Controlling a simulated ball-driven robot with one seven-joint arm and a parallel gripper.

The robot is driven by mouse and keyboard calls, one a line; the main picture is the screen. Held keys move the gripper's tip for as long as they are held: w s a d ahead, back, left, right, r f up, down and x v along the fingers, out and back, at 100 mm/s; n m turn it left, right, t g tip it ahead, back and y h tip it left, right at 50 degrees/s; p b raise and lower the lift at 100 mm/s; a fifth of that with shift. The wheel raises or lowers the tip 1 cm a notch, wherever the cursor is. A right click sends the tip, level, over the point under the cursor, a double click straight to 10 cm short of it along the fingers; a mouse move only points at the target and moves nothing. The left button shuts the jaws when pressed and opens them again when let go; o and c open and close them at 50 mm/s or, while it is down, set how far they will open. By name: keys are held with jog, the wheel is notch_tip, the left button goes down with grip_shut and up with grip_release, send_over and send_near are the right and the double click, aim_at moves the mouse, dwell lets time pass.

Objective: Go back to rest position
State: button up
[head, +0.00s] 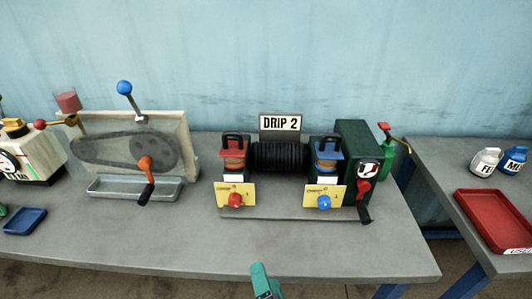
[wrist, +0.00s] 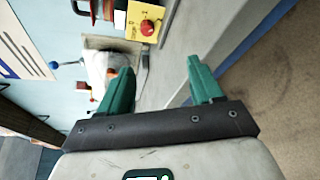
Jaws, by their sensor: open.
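My gripper (wrist: 160,88) is open and empty in the wrist view, its two green fingers apart with nothing between them. In the head view, a green part of my gripper (head: 262,282) shows at the bottom middle, in front of the table's near edge. The grey table (head: 330,242) carries a machine with a "DRIP 2" sign (head: 281,123), well beyond my gripper. The gripper touches nothing that I can see.
A belt-cased machine (head: 185,130) with a blue-knobbed lever (head: 124,87) stands left on the table, above a grey trough (head: 135,188). A red tray (head: 492,222) and two small bottles (head: 485,162) are on the right table. The front strip of the middle table is clear.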

jog(key=s+d+f+m+g+h, duration=0.35)
jog(key=d+m, duration=0.45)
jog(key=d, duration=0.3)
jog(key=s+d+f+m+g+h, duration=0.25)
jog(key=d+f+m, duration=0.25)
jog(key=d+m, duration=0.45)
jog(key=s+d+f+m+g, duration=0.1)
jog(key=s+d+m+g, duration=0.1)
jog(key=s, duration=0.3)
jog(key=s+d+f+m+g+y, duration=0.1)
jog(key=s+d+m+g, duration=0.1)
jog(key=s, duration=0.3)
jog(key=s+d+f+m+g, duration=0.2)
jog(key=s+m+g, duration=0.2)
jog(key=s, duration=0.1)
jog(key=shift+s+d+m, duration=0.2)
jog(key=shift+d+m, duration=0.05)
jog(key=shift+m, duration=0.1)
